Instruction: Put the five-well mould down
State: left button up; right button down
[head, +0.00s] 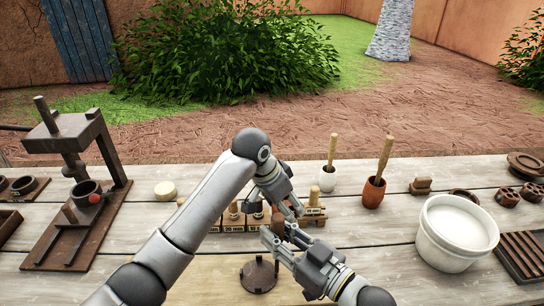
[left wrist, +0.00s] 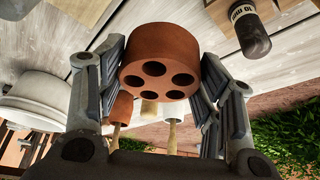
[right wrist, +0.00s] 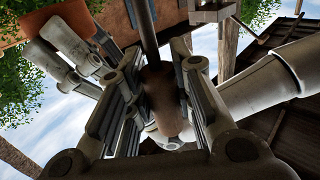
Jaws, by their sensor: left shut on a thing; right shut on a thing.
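The five-well mould, a red-brown cylinder with round holes in its face, shows in the left wrist view (left wrist: 160,72) between the fingers of my left gripper (left wrist: 158,95). In the head view my left gripper (head: 290,208) is above the bench, and the mould is mostly hidden by the grippers. My right gripper (head: 274,240) is just below and in front of it, close to it. In the right wrist view a brown cylindrical piece (right wrist: 160,98) with a dark rod above it sits between the right fingers; I cannot tell exactly what it is.
A dark round plate with a peg (head: 258,275) stands on the bench below the right gripper. A rack with labelled stoppered items (head: 234,222) is behind the arms. A white tub (head: 457,233) stands right, a wooden press (head: 75,190) left. Two mortars with pestles (head: 374,192) stand behind.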

pick_arm(q)
notch_tip(320, 180, down, 10)
jog(key=shift+f, duration=0.1)
dwell(0.4)
jog(key=o, duration=1)
jog(key=shift+f, duration=0.1)
